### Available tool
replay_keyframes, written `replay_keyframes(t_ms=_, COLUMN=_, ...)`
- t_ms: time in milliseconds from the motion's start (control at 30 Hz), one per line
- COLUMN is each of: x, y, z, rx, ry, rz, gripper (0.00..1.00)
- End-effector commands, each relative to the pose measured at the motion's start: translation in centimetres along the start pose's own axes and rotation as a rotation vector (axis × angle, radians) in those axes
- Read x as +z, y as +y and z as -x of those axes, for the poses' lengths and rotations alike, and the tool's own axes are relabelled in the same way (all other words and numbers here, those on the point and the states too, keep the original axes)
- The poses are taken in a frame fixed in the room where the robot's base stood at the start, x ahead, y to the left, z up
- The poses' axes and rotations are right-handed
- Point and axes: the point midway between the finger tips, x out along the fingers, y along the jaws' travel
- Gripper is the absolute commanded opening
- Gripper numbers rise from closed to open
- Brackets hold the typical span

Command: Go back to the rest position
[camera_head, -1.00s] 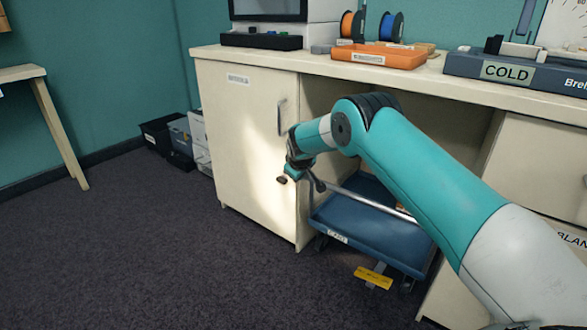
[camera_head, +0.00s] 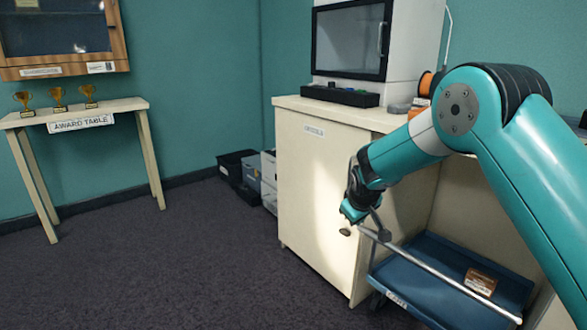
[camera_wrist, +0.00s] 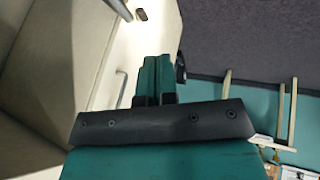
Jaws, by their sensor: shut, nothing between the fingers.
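My gripper (camera_head: 350,213) hangs in front of the white cabinet door, at the end of my teal arm, pointing down. It is close to the cart's metal handle bar, and I cannot tell whether it touches it. In the wrist view its two teal fingers (camera_wrist: 154,80) are together with nothing between them. The arm is bent and reaches in from the right side of the head view.
The white cabinet (camera_head: 318,185) stands close behind my gripper. A blue cart (camera_head: 432,285) with a metal handle and a small brown box (camera_head: 481,281) sits under the counter. The award table (camera_head: 100,106) with trophies stands at left. The dark carpet (camera_head: 180,270) is clear.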

Motion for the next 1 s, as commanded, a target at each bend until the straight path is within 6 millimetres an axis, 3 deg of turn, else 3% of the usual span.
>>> replay_keyframes(t_ms=33, x=-0.1, y=-0.7, z=3.1, rx=-0.041, ry=0.006, rz=-0.009, gripper=0.00)
replay_keyframes(t_ms=167, x=2.0, y=-4.0, z=11.3, rx=-0.186, ry=-0.014, rz=-0.032, gripper=0.00)
replay_keyframes(t_ms=300, x=6.4, y=-8.1, z=19.8, rx=-0.339, ry=-0.052, rz=-0.039, gripper=0.00)
replay_keyframes(t_ms=400, x=10.2, y=-10.8, z=24.8, rx=-0.430, ry=-0.084, rz=-0.034, gripper=0.00)
replay_keyframes(t_ms=600, x=17.2, y=-14.9, z=31.4, rx=-0.556, ry=-0.141, rz=-0.010, gripper=0.00)
replay_keyframes(t_ms=833, x=24.6, y=-18.5, z=36.2, rx=-0.655, ry=-0.200, rz=0.026, gripper=0.00)
replay_keyframes(t_ms=900, x=22.9, y=-17.4, z=38.3, rx=-0.651, ry=-0.201, rz=0.022, gripper=0.00)
replay_keyframes(t_ms=1000, x=21.9, y=-16.7, z=40.2, rx=-0.650, ry=-0.201, rz=0.022, gripper=0.00)
